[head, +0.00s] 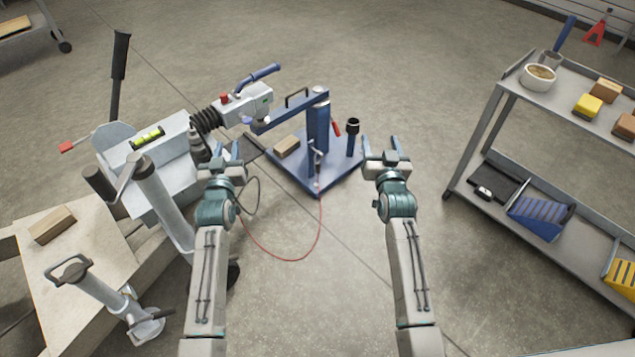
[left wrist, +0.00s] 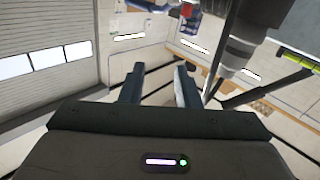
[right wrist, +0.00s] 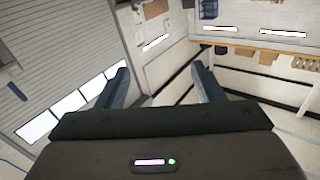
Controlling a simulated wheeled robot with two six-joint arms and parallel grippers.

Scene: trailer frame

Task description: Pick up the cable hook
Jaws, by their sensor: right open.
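I cannot pick out the cable hook for certain. A small silver fitting (head: 317,157) on the blue stand (head: 319,122) has a thin red cable (head: 320,220) hanging from it down to the floor. My left gripper (head: 228,152) is partly open and empty, left of the stand and close to the grey coupling assembly. Its spread fingers also show in the left wrist view (left wrist: 159,85). My right gripper (head: 381,145) is open and empty, right of the stand and apart from it. Its fingers show wide apart in the right wrist view (right wrist: 160,85).
The trailer coupling (head: 240,105) with its blue handle stands behind my left gripper. A jack post (head: 160,200) and a wood-topped surface (head: 85,265) fill the left. A grey shelf cart (head: 490,130) stands at the right.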

